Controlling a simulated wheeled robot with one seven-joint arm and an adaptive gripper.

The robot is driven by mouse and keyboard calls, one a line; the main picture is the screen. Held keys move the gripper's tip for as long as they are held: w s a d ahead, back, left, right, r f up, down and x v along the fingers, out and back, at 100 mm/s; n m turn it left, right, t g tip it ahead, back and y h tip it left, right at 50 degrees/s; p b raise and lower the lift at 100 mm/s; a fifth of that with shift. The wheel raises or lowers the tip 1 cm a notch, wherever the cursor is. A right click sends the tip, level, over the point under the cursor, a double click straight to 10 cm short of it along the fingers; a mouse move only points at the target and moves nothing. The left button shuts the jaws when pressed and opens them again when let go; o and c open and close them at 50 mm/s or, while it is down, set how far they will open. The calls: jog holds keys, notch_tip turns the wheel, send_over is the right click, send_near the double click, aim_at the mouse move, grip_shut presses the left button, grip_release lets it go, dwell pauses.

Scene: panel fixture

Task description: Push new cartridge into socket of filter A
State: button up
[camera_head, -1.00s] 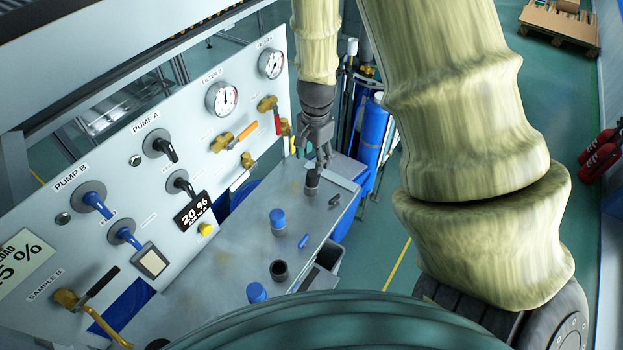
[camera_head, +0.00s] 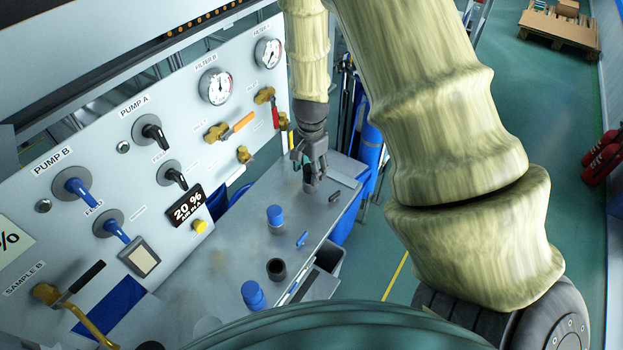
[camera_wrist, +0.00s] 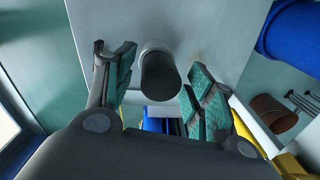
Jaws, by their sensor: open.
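My gripper (camera_head: 311,168) is above the far end of the bench, pointing down, below the FILTER A gauge (camera_head: 268,53). In the wrist view my gripper (camera_wrist: 157,88) is open, its green-padded fingers apart. A dark grey cylinder (camera_wrist: 160,76) with a lighter rim stands between and just beyond the fingertips, with gaps at the sides. The same cylinder (camera_head: 309,184) shows partly below the fingers in the head view. I cannot tell whether it is the new cartridge, the socket, or one in the other.
Blue-capped jars (camera_head: 275,214), a dark open cup (camera_head: 276,268) and a small blue piece (camera_head: 302,239) stand or lie nearer on the bench. The panel with valve handles (camera_head: 238,124) runs along the left. A blue cylinder (camera_head: 370,140) stands beyond the bench.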

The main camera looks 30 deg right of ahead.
jog(key=shift+s+r, duration=0.15)
jog(key=shift+c, duration=0.5)
jog(key=shift+s+r, duration=0.1)
jog(key=c, duration=1)
jog(key=shift+f, duration=0.25)
jog(key=o, duration=1.1)
jog(key=shift+o, duration=0.2)
jog(key=shift+r, duration=0.15)
